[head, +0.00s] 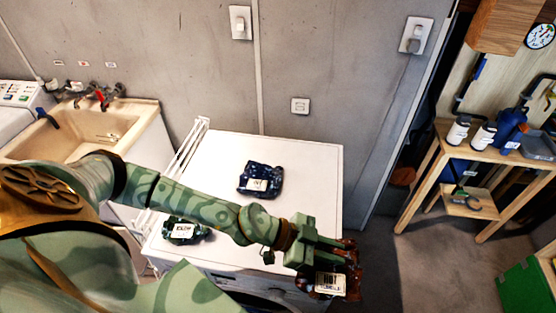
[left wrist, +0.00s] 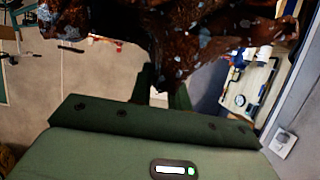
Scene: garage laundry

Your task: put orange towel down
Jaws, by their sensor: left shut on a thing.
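The orange towel (head: 350,265) looks dark rust-brown with pale flecks and has a white label with dark print. My left gripper (head: 334,256) is shut on it at the right front corner of the white machine top (head: 305,175). The towel hangs in a crumpled bundle in the fingers; whether it touches the machine is hard to tell. In the left wrist view the towel (left wrist: 160,25) fills the top, beyond the fingers. A dark blue bundle (head: 260,178) and a green bundle (head: 185,232), both labelled, lie on the machine top. My right gripper is not in view.
A white drying rack (head: 185,160) stands along the machine's left side. A sink (head: 95,130) is at the left. A wooden bench (head: 450,160) with bottles stands at the right. Bare floor (head: 430,260) lies right of the machine, with a green box (head: 525,285) beyond.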

